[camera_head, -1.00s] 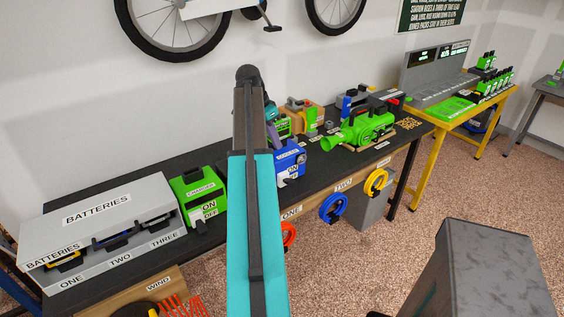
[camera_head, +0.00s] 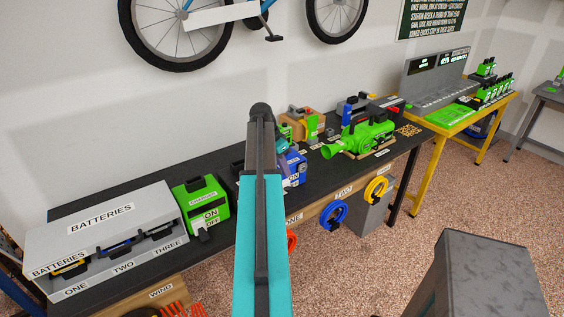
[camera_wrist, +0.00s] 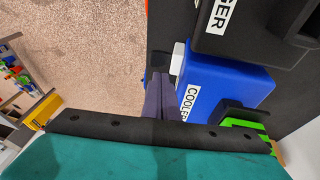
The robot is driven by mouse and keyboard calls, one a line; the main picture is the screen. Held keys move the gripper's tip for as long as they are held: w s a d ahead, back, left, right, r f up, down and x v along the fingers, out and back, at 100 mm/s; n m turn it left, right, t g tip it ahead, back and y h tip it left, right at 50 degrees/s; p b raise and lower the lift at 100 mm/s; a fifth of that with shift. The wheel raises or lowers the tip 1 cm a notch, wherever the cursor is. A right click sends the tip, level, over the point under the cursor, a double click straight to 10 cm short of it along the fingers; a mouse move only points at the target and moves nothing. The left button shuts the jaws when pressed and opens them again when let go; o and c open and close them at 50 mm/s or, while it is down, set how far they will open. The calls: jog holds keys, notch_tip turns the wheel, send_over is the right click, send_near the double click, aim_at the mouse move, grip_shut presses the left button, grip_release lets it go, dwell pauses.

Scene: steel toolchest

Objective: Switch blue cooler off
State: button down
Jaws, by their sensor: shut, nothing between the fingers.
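The blue cooler (camera_head: 297,168) stands on the dark bench, mostly hidden behind my arm in the head view. In the wrist view the blue cooler (camera_wrist: 228,85) shows its white COOLER label (camera_wrist: 188,102) and a small white block, perhaps its switch (camera_wrist: 178,58), sticking out at its edge. My gripper (camera_wrist: 158,78) is shut and empty, its purple fingers beside the cooler's labelled face and close to the white block. I cannot tell whether they touch. The switch's position cannot be read.
A green charger (camera_head: 203,205) with ON/OFF marks and a grey batteries box (camera_head: 105,235) stand left of the cooler. A green blower-like machine (camera_head: 365,135) is to its right. A dark charger body (camera_wrist: 255,28) borders the cooler in the wrist view. Open floor (camera_head: 370,270) lies in front.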

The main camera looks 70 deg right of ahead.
aim_at(291, 188)
jog(key=shift+s+a+f+p, duration=0.15)
jog(key=shift+s+f+p, duration=0.1)
jog(key=shift+f, duration=0.45)
jog(key=shift+s+a+f+p, duration=0.1)
jog(key=shift+s+f+p, duration=0.2)
jog(key=shift+f, duration=0.45)
jog(key=shift+s+a+f+p, duration=0.15)
jog(key=shift+s+f+p, duration=0.1)
jog(key=shift+f, duration=0.45)
jog(key=shift+a, duration=0.15)
